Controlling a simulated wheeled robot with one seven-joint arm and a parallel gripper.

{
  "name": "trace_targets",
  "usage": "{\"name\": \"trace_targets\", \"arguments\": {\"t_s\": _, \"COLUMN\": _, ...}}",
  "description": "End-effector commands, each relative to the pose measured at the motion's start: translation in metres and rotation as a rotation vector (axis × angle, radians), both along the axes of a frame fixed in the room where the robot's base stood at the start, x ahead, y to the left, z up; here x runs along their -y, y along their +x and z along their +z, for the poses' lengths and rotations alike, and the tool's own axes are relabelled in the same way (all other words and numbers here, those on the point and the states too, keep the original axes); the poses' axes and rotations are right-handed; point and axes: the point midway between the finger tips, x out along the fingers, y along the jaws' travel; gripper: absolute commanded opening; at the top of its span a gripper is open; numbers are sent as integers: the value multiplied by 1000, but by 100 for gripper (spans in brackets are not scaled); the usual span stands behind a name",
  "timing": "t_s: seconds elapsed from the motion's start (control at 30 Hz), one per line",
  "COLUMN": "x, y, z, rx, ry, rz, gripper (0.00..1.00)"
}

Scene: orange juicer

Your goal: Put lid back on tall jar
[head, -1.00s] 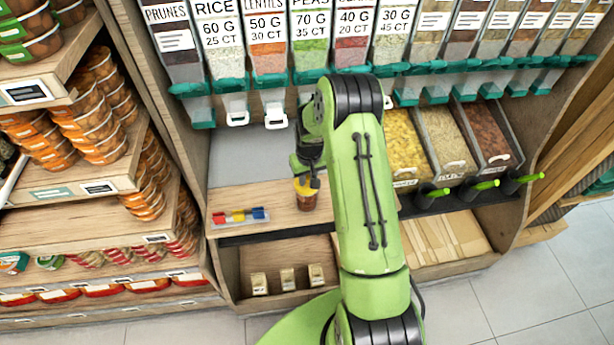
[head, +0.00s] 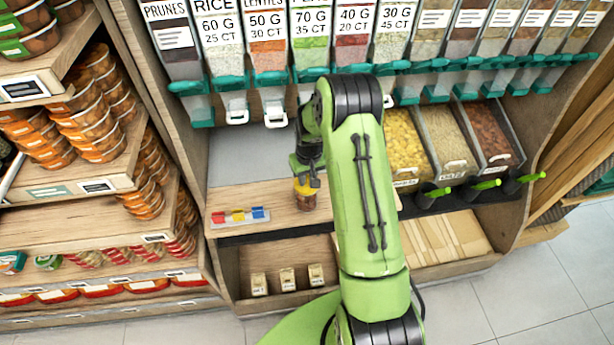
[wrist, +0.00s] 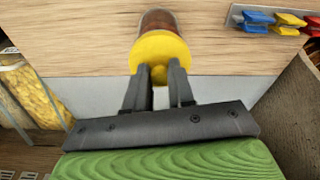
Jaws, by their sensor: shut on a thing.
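The tall jar (head: 306,201) stands upright on the wooden shelf, brown inside; it also shows in the wrist view (wrist: 158,21). The yellow lid (wrist: 160,50) is over the jar's mouth. In the head view the lid (head: 304,188) looks level at the jar's top. I cannot tell whether it is fully seated. My gripper (wrist: 158,80) is shut on the knob of the lid. In the head view my gripper (head: 308,176) is right above the jar and partly hides the lid.
A strip of coloured clips (head: 240,215) lies on the shelf left of the jar. Bins of yellow food (head: 408,150) stand to the right of my arm. Dispensers with teal spouts (head: 312,75) hang above. The shelf between clips and jar is clear.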

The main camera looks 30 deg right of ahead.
Motion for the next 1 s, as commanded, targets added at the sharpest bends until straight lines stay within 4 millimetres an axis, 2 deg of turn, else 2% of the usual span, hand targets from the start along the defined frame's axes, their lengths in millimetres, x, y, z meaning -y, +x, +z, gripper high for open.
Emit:
{"name": "trace_targets", "arguments": {"t_s": 0.83, "x": 0, "y": 0, "z": 0, "rx": 1, "ry": 0, "rz": 0, "gripper": 0}}
{"name": "trace_targets", "arguments": {"t_s": 0.87, "x": 0, "y": 0, "z": 0, "rx": 0, "ry": 0, "rz": 0, "gripper": 25}}
{"name": "trace_targets", "arguments": {"t_s": 1.0, "x": 0, "y": 0, "z": 0, "rx": 0, "ry": 0, "rz": 0, "gripper": 46}}
